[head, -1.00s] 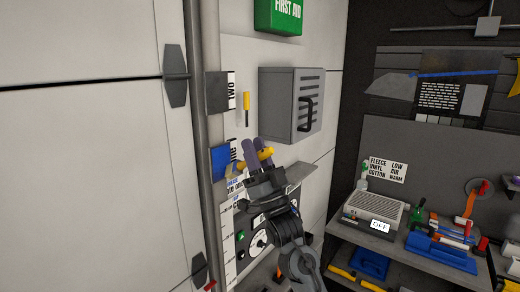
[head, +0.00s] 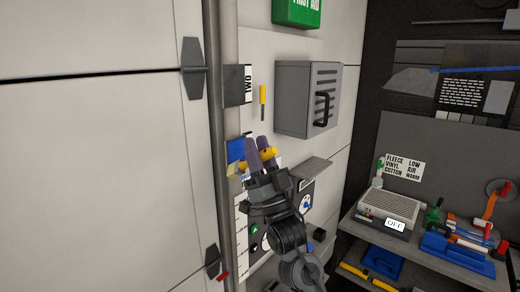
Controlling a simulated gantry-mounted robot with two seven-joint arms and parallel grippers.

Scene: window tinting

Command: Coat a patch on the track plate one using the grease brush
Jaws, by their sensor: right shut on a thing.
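Track plate one (head: 236,149) is a blue-faced plate on the wall beside the vertical post, partly hidden by the brush and my fingers. Its label is mostly covered. My right gripper (head: 259,150) is in front of it, slightly right, shut on the grease brush (head: 269,153). The yellow handle shows at the fingers, and the tan head reaches left over the lower part of the blue face. I cannot tell whether the bristles touch it. My left gripper is not in view.
A grey plate labelled TWO (head: 237,85) is above, with a yellow-handled tool (head: 263,95) beside it. A grey vented cabinet (head: 308,97) juts out to the right. A small shelf (head: 305,172) is below it. A tool bench (head: 425,240) stands at right.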

